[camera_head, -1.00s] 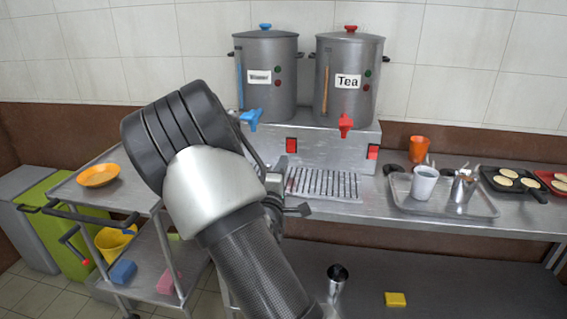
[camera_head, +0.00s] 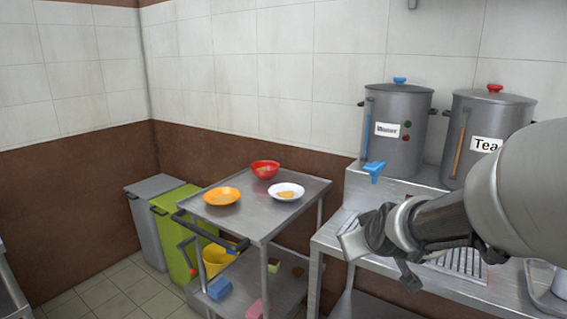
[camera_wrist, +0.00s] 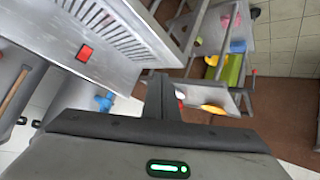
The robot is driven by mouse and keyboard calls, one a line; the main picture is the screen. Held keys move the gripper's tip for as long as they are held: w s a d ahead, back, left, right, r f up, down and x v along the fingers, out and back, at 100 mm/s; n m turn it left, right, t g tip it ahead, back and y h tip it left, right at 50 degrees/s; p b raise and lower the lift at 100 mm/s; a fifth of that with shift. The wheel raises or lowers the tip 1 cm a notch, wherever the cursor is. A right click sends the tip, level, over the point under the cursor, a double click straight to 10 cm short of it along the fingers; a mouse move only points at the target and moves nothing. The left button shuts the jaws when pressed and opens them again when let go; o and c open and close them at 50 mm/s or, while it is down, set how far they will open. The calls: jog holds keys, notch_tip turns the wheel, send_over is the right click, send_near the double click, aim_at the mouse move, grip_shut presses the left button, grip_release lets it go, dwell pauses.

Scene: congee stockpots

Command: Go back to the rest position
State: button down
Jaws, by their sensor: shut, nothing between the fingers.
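My gripper (camera_head: 352,243) is shut and empty. In the head view it hangs in the air in front of the steel counter (camera_head: 325,240), to the right of the metal trolley (camera_head: 252,222), with my arm coming in from the right edge. In the wrist view its closed fingers (camera_wrist: 160,98) show at the middle, with the drip grate (camera_wrist: 100,18) and trolley beyond them. Nothing touches the fingers.
The trolley top holds an orange plate (camera_head: 221,196), a red bowl (camera_head: 265,169) and a white plate (camera_head: 287,191). Grey and green bins (camera_head: 176,225) stand at left.

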jog(key=s+a+r+m+g, duration=0.1)
jog(key=s+a+m+g, duration=0.1)
jog(key=s, duration=1)
jog(key=s+a+r+m+g, duration=0.1)
jog(key=s+r+g, duration=0.15)
jog(key=s, duration=0.95)
notch_tip(320, 180, up, 21)
jog(key=p, duration=2.2)
jog(key=shift+r+y, duration=0.15)
jog(key=shift+y, duration=0.15)
jog(key=shift+a, duration=0.1)
